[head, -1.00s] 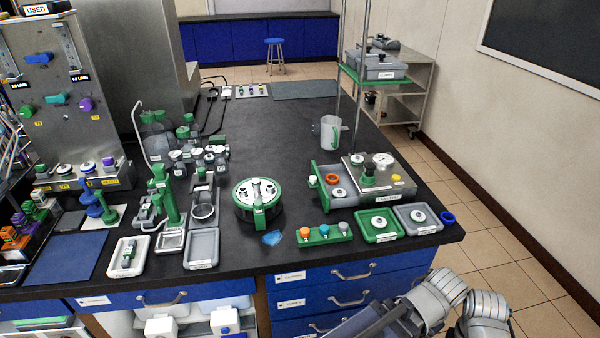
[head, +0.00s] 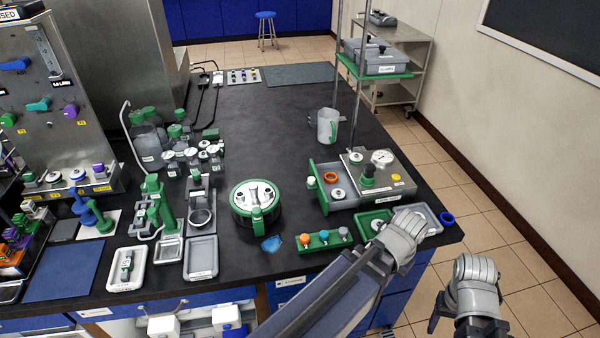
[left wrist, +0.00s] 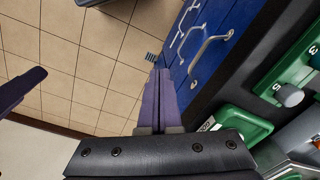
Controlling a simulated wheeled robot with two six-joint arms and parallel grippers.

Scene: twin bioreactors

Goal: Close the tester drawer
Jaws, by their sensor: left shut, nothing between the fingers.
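The tester (head: 384,192), a grey box with a dial gauge on top, stands near the table's right edge. Its drawer (head: 337,201) is open, sticking out to the left with a green front (head: 318,190). An orange ring and a white-topped part lie in it. My left wrist is over the green tray at the table's front right corner, in front of the tester and apart from the drawer. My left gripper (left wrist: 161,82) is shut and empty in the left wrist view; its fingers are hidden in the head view. My right gripper (head: 458,326) is low, right of the table; its jaws are unclear.
A green rack (head: 325,241) with coloured knobs stands in front of the drawer. A grey tray (head: 428,217) and a blue ring (head: 447,218) lie at the right edge. A green-handled pot (head: 255,202) stands left of the drawer. A beaker (head: 327,126) stands behind.

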